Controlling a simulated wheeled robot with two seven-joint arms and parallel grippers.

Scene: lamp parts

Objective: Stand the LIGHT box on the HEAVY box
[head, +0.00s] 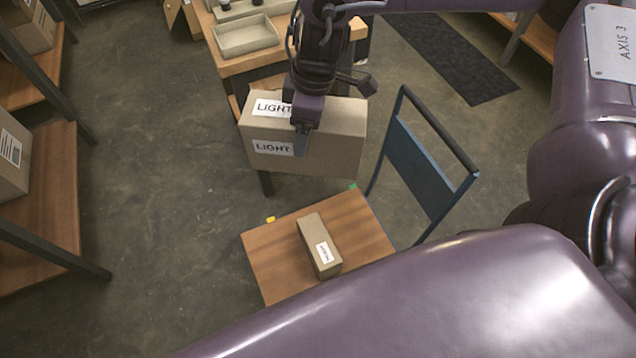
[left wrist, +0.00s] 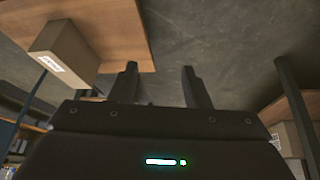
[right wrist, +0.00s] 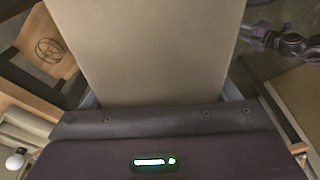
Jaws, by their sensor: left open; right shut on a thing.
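The LIGHT box (head: 335,150) is a large tan carton with LIGHT labels on its top and front. My right gripper (head: 303,138) is shut on it and holds it in the air, beyond and above the wooden deck. In the right wrist view the LIGHT box (right wrist: 150,50) fills the space between the fingers. The HEAVY box (head: 318,240) is a small narrow carton with a white label, lying on the wooden deck (head: 270,265). My left gripper (left wrist: 160,82) is open and empty. The left wrist view shows a labelled carton (left wrist: 65,55) on wood, apart from the fingers.
The deck has a blue upright handle (head: 425,175) on its right, close to the LIGHT box. A bench with a tray (head: 246,36) stands behind. Shelves (head: 45,190) with cartons line the left. A dark mat (head: 450,60) lies on the floor behind right.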

